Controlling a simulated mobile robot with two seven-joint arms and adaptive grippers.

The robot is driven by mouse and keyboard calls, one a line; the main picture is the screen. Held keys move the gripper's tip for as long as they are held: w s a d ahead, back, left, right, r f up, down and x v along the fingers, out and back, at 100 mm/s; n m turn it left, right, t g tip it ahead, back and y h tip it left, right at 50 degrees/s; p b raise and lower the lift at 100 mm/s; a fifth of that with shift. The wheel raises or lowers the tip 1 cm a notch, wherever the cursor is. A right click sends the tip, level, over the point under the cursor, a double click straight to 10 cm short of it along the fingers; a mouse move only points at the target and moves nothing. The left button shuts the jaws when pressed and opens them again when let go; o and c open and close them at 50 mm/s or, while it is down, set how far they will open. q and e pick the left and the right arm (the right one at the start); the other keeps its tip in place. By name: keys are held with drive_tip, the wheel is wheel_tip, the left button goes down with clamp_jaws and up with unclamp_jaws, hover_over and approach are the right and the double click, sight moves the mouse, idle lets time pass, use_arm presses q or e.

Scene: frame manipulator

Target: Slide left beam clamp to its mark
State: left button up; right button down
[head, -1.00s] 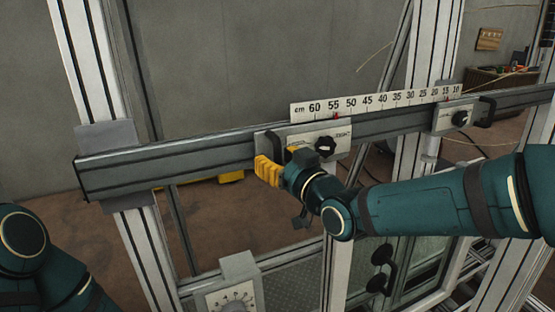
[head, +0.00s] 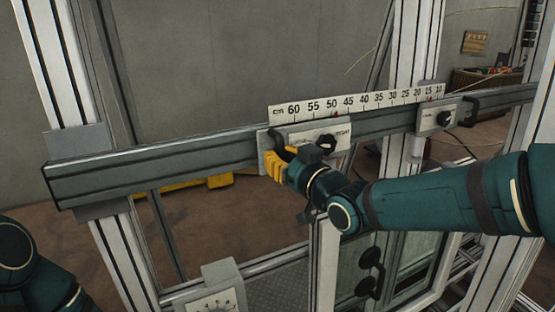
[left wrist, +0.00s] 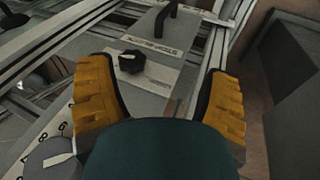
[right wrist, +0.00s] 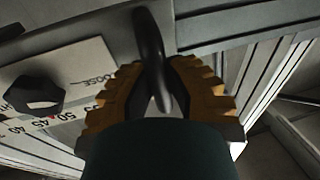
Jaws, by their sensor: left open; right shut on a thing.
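The left beam clamp (head: 305,141) is a pale plate with a black knob (head: 327,142) on the long grey beam (head: 150,170). My right gripper (head: 275,163) is at the plate's left end, shut on its black handle (right wrist: 150,50), as the right wrist view shows. The white scale (head: 350,101) runs above the beam. A red pointer (head: 337,113) above the clamp stands between 50 and 45. My left gripper (left wrist: 160,95) is open and empty in its wrist view; only its arm shows in the head view.
The right beam clamp (head: 440,118) sits further right near 15 on the scale. A dial box (head: 215,290) is below the beam. In the left wrist view a plate with a black knob (left wrist: 132,62) lies beyond the fingers.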

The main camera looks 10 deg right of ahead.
drive_tip(key=shift+a, duration=0.3)
drive_tip(key=c, duration=0.9)
unclamp_jaws()
drive_tip(key=shift+s, duration=0.1)
drive_tip(key=v, duration=1.2)
drive_tip(key=shift+f, duration=0.1)
